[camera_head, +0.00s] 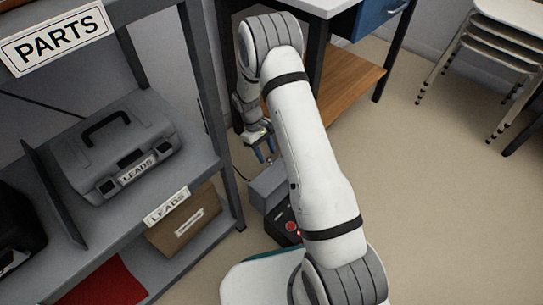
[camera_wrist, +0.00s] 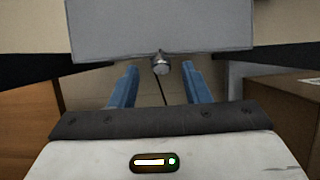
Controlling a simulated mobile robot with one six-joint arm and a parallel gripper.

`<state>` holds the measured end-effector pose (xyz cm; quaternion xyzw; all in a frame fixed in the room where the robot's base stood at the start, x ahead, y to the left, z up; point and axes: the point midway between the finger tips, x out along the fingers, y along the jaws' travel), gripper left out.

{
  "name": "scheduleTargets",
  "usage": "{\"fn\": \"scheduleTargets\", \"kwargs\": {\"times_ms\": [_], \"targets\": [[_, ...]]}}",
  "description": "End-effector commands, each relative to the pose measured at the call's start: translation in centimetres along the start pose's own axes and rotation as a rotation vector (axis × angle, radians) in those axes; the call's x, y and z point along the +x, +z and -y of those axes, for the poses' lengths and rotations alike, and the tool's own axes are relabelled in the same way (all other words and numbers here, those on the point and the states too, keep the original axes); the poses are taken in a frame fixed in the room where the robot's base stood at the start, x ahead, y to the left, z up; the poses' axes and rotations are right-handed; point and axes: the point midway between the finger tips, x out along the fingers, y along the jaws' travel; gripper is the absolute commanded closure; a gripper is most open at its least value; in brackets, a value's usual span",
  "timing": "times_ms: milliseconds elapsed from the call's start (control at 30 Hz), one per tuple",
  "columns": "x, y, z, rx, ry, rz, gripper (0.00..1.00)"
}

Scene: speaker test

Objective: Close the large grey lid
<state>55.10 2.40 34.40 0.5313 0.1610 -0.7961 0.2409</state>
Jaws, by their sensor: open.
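A grey panel, which looks like the large grey lid (camera_head: 267,184), stands by a dark floor unit with a red button (camera_head: 291,226), partly hidden by my arm. How far the lid is open I cannot tell. My gripper (camera_head: 265,153) is open and empty, its blue fingers pointing down above and beyond the lid. In the wrist view my gripper (camera_wrist: 160,75) has one finger on each side of the knob, with gaps to both.
A shelf (camera_head: 205,165) at left holds a closed grey case (camera_head: 115,145) labelled LEADS. A cardboard box (camera_head: 185,222) sits below it. A desk with a wooden lower shelf (camera_head: 345,80) stands behind my arm. Stacked stools (camera_head: 490,55) are at right. The floor at right is clear.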

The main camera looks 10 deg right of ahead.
Motion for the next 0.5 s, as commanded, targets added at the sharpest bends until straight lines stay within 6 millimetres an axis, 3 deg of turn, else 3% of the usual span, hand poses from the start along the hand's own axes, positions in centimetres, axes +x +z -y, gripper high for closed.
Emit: {"fn": "scheduleTargets", "kwargs": {"times_ms": [100,400,500], "targets": [[1.04,-0.07,0.01,0.0,0.0,-0.001,0.57],[1.21,-0.02,0.05,0.0,0.0,-0.001,0.57],[1.2,-0.03,0.06,0.0,0.0,-0.001,0.65]]}}
